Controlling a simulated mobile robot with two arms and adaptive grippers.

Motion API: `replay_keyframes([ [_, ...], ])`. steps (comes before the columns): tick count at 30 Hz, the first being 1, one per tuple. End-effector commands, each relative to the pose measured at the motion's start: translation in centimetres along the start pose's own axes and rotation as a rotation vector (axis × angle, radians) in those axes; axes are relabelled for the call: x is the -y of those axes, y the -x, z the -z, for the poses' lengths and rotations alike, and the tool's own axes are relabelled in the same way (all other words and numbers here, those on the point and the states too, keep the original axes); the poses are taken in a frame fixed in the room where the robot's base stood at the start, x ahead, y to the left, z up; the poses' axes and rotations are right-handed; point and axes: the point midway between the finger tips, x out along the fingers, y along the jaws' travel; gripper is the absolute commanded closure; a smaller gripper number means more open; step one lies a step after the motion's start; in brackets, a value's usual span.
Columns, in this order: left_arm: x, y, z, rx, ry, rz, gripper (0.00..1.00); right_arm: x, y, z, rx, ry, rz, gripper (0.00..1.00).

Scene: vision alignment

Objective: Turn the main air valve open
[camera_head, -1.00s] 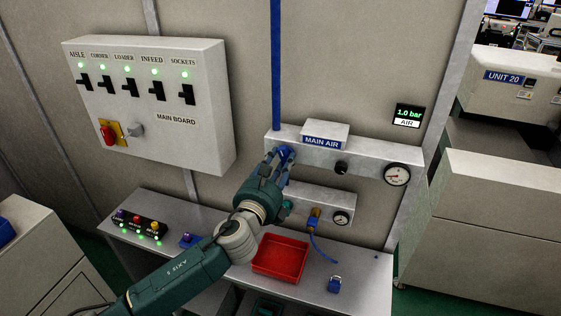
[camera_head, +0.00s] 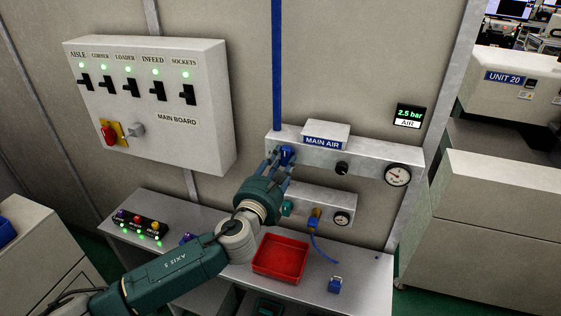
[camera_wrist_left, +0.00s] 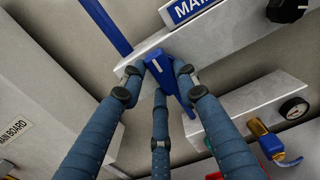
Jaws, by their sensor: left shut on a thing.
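The blue main air valve handle (camera_head: 287,154) sits at the left end of the grey panel (camera_head: 375,162) under the MAIN AIR sign (camera_head: 322,142). In the left wrist view the handle (camera_wrist_left: 163,80) is a blue lever with a white mark, between my fingers. My left gripper (camera_head: 279,160) is shut on the handle; its fingers (camera_wrist_left: 158,82) close around it from both sides, with a third finger below. The air display (camera_head: 409,113) reads 2.5 bar. The round gauge (camera_head: 397,175) is at the panel's right end. My right gripper is not in view.
A lower panel with a small gauge (camera_head: 341,218) and a brass and blue fitting (camera_head: 314,220) is right of my wrist. A red tray (camera_head: 280,257) and a blue padlock (camera_head: 335,285) are on the shelf below. The main board (camera_head: 190,88) hangs at the upper left.

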Motion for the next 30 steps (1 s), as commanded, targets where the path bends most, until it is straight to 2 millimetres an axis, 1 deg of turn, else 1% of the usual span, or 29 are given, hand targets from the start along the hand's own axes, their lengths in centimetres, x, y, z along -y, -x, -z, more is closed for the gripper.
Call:
replay_keyframes([
  [5,-0.1,0.0,0.0,0.0,-0.004,-0.002,0.96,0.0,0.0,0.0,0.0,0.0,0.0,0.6],
  [6,-0.1,0.0,0.0,0.0,-0.004,-0.002,0.64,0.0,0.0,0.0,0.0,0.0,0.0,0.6],
  [8,-0.1,0.0,0.0,0.0,-0.004,-0.001,0.52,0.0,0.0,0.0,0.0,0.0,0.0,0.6],
  [9,-0.1,0.0,0.0,0.0,-0.003,-0.001,0.5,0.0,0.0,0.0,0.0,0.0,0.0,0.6],
  [17,0.0,0.1,0.0,0.0,-0.001,-0.001,0.5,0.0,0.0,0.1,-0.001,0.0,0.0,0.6],
  [20,-0.1,0.6,0.1,-0.001,-0.001,-0.001,0.5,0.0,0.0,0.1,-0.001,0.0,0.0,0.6],
  [23,0.0,1.9,0.1,-0.001,0.0,0.0,0.5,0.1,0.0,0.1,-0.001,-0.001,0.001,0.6],
  [30,-0.1,7.0,0.2,-0.002,-0.002,0.001,0.5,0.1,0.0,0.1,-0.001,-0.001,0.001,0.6],
])
